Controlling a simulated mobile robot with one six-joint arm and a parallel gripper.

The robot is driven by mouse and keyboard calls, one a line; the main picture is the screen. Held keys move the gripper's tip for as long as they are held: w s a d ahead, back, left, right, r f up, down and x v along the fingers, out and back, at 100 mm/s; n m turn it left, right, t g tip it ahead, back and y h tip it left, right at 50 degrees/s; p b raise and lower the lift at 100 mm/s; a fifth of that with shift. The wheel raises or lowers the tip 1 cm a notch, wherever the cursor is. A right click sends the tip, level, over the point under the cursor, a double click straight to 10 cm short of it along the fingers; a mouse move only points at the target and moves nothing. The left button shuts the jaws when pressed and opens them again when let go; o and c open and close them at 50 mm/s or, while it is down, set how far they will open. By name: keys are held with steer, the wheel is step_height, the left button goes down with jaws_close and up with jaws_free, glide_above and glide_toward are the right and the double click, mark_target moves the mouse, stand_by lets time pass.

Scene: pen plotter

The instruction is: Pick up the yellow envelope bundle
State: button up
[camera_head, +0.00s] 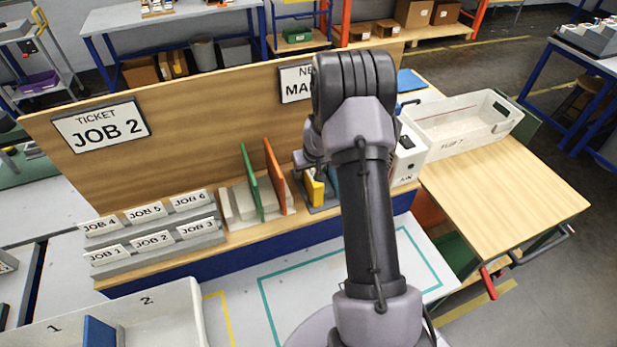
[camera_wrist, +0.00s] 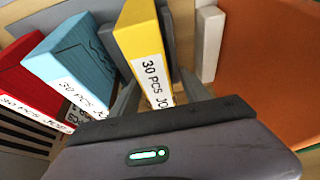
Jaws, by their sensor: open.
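The yellow envelope bundle (camera_wrist: 139,35) stands upright with a white label reading "30 PCS JO…" on its edge. In the wrist view it is just ahead of my gripper (camera_wrist: 150,98), between the two grey fingers, which are open. Whether the fingers touch it cannot be told. In the head view the yellow bundle (camera_head: 314,189) shows at the left of my arm, in a grey holder on the wooden bench shelf. My gripper's fingertips are mostly hidden behind my arm in that view.
A light blue bundle (camera_wrist: 82,60) and a red bundle (camera_wrist: 28,84) stand left of it in the wrist view. An orange panel (camera_wrist: 272,60) is at the right. In the head view, green (camera_head: 251,182) and orange dividers (camera_head: 275,177) stand nearby. A white tray (camera_head: 462,127) is further right.

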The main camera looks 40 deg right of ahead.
steer(key=shift+w+d+f, duration=0.1)
steer(key=shift+w+f, duration=0.15)
steer(key=shift+f, duration=0.35)
steer(key=shift+s+r, duration=0.1)
steer(key=shift+c, duration=0.8)
jaws_close()
